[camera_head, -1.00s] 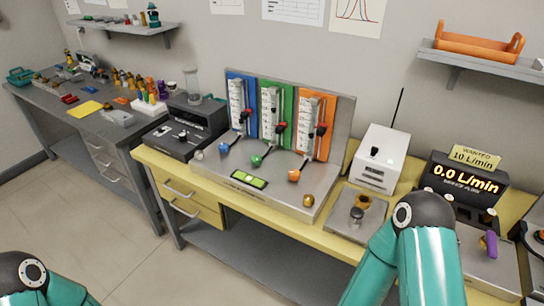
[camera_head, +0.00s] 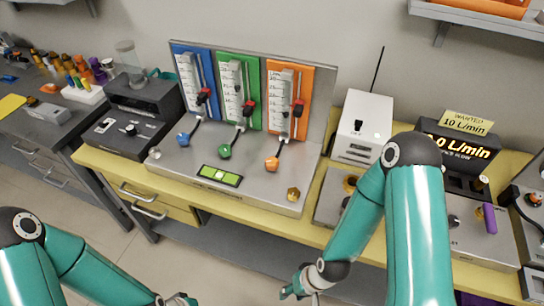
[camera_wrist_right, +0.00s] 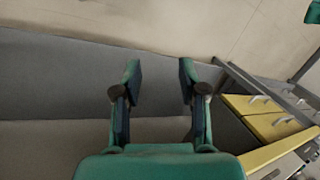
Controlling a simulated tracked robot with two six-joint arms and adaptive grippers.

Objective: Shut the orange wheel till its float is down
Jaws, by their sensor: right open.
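The orange wheel (camera_head: 272,163) is a small round knob on the grey bench panel, in front of the orange flow-meter board (camera_head: 312,85). That board carries an upright scale tube (camera_head: 287,100) with a red-and-black fitting (camera_head: 298,108); the float is too small to make out. My right gripper (camera_head: 292,291) hangs low in front of the bench, apart from the wheel.
Blue (camera_head: 183,139) and green (camera_head: 224,151) wheels stand left of the orange one. A brass knob (camera_head: 293,194) is at the panel's right. The display (camera_head: 460,148) reads 0.0 L/min, partly covered by my right arm. Yellow drawers (camera_head: 148,197) are below.

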